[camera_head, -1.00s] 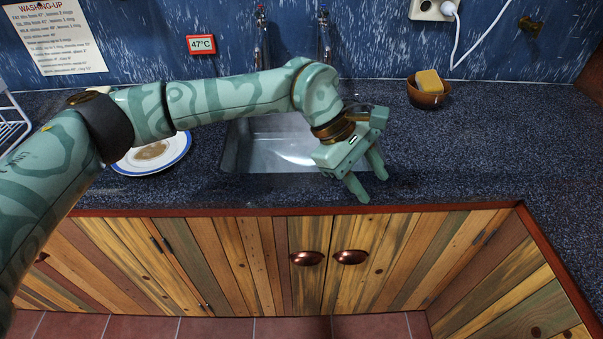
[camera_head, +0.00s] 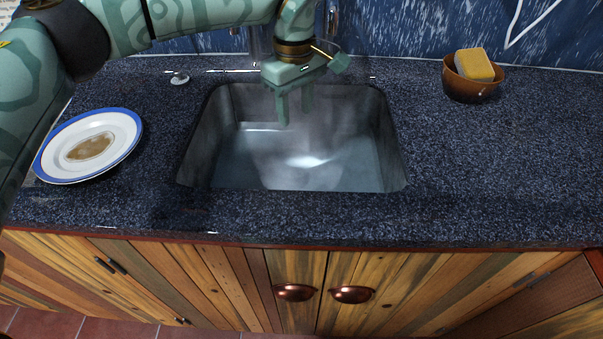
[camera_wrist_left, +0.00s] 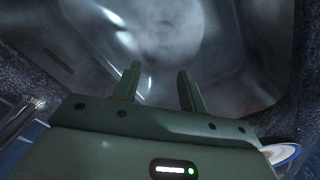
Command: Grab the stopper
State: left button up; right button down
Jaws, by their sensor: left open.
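A small round whitish-metal piece, which looks like the stopper (camera_head: 179,78), lies on the counter behind and left of the sink (camera_head: 392,150). My left gripper (camera_head: 295,114) hangs over the back part of the sink, to the right of that piece and apart from it. Its two fingers point down and are open, with nothing between them. In the left wrist view the open fingers (camera_wrist_left: 159,76) show against the metal basin (camera_wrist_left: 215,75), and the stopper cannot be made out there. My right gripper is not in view.
A blue-rimmed white plate (camera_head: 122,124) with a brown stain lies on the counter left of the sink. A brown bowl (camera_head: 470,88) with a yellow sponge (camera_head: 474,64) stands at the back right. Taps rise behind the sink.

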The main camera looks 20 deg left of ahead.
pick_arm(q)
jog(key=b, duration=0.4)
send_over(295, 172)
jog(key=f, duration=1.1)
jog(key=shift+w+d+f, duration=0.1)
jog(key=shift+w+d, duration=0.05)
jog(key=shift+w, duration=0.25)
jog(key=shift+f+b, duration=0.35)
jog(key=shift+f, duration=0.1)
jog(key=f+b, duration=0.2)
jog(key=f, duration=0.1)
jog(key=f+b, duration=0.1)
jog(key=f, duration=0.1)
jog(key=shift+s, duration=0.4)
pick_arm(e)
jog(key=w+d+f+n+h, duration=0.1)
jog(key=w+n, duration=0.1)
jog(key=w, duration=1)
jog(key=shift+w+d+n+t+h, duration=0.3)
pick_arm(q)
grip_shut()
